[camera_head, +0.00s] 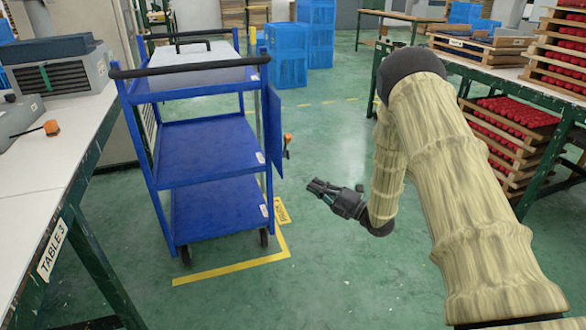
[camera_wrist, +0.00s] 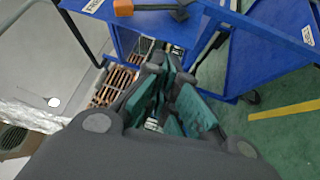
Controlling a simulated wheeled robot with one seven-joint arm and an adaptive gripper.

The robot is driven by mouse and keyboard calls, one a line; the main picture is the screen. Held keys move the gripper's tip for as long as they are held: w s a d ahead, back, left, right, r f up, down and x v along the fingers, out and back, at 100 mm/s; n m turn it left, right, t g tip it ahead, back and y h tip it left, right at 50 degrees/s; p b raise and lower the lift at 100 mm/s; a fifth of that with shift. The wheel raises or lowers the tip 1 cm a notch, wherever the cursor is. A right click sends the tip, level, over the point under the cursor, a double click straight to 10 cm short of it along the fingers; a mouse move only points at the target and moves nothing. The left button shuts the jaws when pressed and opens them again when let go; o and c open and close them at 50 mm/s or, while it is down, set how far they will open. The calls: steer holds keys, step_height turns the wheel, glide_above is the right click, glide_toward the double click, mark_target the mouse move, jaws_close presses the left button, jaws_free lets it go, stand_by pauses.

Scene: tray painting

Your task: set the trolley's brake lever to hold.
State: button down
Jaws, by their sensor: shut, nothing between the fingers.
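The blue trolley (camera_head: 210,151) stands left of centre in the head view, inside a yellow floor line. On its right side, by a blue side panel (camera_head: 273,128), is a small lever with an orange end (camera_head: 287,139), which I take for the brake lever. Its setting is too small to read. The orange end (camera_wrist: 123,7) and dark bar also show at the wrist view's top edge. My gripper (camera_head: 315,186) is shut and empty, below and right of the lever and apart from it. It also shows in the wrist view (camera_wrist: 168,92).
A table marked TABLE 3 (camera_head: 52,248) stands at the left, with grey equipment on it. A green-framed bench (camera_head: 497,61) at the right bears stacked trays of red items. Blue crates (camera_head: 288,55) stand behind.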

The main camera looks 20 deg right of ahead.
mark_target(286, 145)
steer(key=shift+w+d+r+n+g+y+b, duration=0.1)
steer(key=shift+d+r+n+g+y+b, duration=0.25)
steer(key=shift+r+n+y+b, duration=0.6)
steer(key=shift+w+d+r+n+g+y+b, duration=0.15)
steer(key=shift+d+n+y, duration=0.35)
steer(key=shift+n, duration=0.9)
steer(key=shift+s+d+r+n+g+y+b, duration=0.1)
steer(key=shift+d+r+n+g+y+b, duration=0.3)
steer(key=shift+n+y+b, duration=0.55)
steer(key=shift+w+a+r, duration=0.1)
steer(key=shift+w, duration=0.05)
steer(key=w+d+b+x, duration=0.2)
steer(key=b+x, duration=0.2)
steer(key=x, duration=0.8)
steer(key=shift+w+a+r, duration=0.15)
steer(key=shift+a+r, duration=0.05)
steer(key=shift+r, duration=0.3)
